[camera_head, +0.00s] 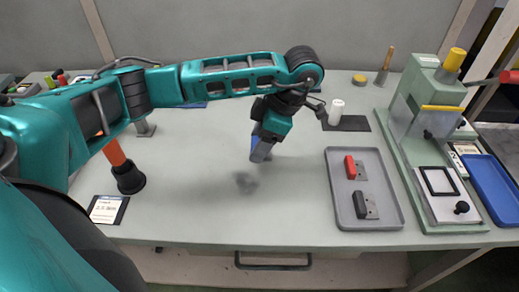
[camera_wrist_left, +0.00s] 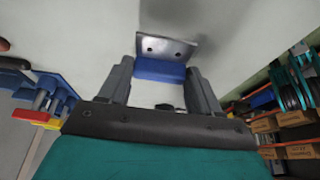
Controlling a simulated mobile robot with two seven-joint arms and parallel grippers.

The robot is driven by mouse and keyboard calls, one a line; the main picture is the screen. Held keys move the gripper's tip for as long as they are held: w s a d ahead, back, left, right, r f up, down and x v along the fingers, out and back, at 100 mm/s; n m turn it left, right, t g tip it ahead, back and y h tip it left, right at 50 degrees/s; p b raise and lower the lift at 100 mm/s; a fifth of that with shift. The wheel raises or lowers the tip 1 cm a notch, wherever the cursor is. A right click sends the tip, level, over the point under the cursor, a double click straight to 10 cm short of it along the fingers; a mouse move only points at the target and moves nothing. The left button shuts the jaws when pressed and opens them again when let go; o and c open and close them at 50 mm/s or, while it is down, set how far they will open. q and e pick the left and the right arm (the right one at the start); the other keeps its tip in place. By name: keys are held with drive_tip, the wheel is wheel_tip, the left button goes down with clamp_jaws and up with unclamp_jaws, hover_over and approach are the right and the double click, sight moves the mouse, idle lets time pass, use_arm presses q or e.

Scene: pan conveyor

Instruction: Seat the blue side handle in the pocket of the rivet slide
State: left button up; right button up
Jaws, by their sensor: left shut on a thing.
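My left gripper (camera_head: 262,152) is shut on the blue side handle (camera_head: 254,143) and holds it above the middle of the table. In the head view the fingers hide most of the handle. In the left wrist view the blue handle (camera_wrist_left: 158,70) lies between the two fingertips, with its grey metal plate (camera_wrist_left: 167,46) with two holes facing out. The rivet slide (camera_head: 436,207) is at the right, on the green press, with a black-framed pocket (camera_head: 439,181) and a black knob. The pocket looks empty. My right gripper is not in view.
A grey tray (camera_head: 343,212) left of the green press (camera_head: 393,150) holds a red handle (camera_head: 350,166) and a dark handle (camera_head: 360,204). A white bottle (camera_head: 336,112) stands behind the tray. A blue tray (camera_head: 493,196) is at far right. The table's front middle is clear.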

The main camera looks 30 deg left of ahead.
use_arm(q)
wheel_tip(320, 180, up, 15)
drive_tip(key=p, duration=0.3)
drive_tip(key=d+f+m+t+h, duration=0.2)
drive_tip(key=d+m+t, duration=0.1)
drive_tip(key=m, duration=0.9)
drive_tip(key=s+d+f+m+t+h, duration=0.1)
drive_tip(key=d+f+m+t, duration=0.2)
drive_tip(key=m, duration=0.9)
drive_tip(key=shift+d+f+t+h, duration=0.25)
drive_tip(key=shift+t+h, duration=0.15)
